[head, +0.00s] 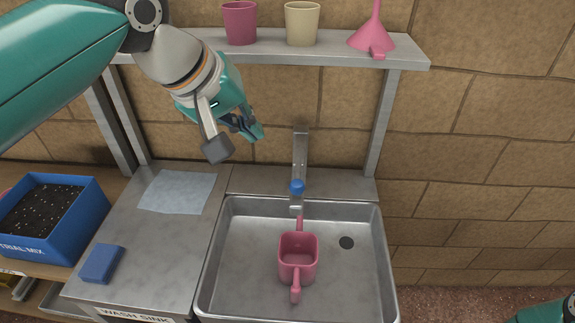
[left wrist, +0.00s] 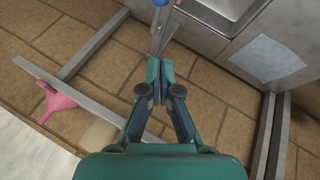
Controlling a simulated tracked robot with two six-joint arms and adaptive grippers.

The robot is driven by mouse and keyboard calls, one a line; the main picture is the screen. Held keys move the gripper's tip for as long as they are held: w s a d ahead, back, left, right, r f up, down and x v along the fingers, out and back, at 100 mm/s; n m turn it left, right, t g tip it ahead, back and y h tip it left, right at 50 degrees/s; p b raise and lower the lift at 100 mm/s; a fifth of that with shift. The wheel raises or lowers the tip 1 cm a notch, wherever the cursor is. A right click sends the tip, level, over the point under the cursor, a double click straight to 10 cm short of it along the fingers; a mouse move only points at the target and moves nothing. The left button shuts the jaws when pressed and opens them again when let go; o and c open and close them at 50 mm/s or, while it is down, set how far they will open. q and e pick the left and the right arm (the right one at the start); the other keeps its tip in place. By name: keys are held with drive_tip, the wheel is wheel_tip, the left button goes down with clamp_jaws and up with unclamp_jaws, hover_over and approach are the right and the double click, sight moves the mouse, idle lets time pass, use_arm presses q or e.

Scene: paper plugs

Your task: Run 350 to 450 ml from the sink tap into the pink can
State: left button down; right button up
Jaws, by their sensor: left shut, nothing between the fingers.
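The pink can (head: 298,262) stands in the sink basin (head: 238,262), below the tap (head: 300,150). One narrow pink part points back toward the tap, another toward the front. I see no water stream, and I cannot tell whether water is inside. The tap has a blue knob (head: 297,187) near its outlet; the knob also shows at the top edge of the left wrist view (left wrist: 161,3). My left gripper (head: 257,132) is shut and empty, above and left of the tap, apart from it. Its closed fingers show in the left wrist view (left wrist: 160,68). My right gripper is out of view.
A shelf (head: 345,58) above the sink holds a dark pink cup (head: 240,23), a cream cup (head: 302,23) and a pink funnel (head: 373,36). Left of the sink lie a pale blue cloth (head: 178,191) and a blue sponge (head: 101,263). A blue soil box (head: 82,224) stands farther left.

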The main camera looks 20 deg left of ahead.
use_arm(q)
approach(298, 174)
drive_tip(key=w+a+f, duration=0.1)
drive_tip(key=w, duration=0.1)
drive_tip(key=f, duration=0.1)
drive_tip(key=d+f, duration=0.2)
drive_tip(key=f, duration=0.1)
drive_tip(key=shift+s, duration=0.15)
idle(0.4)
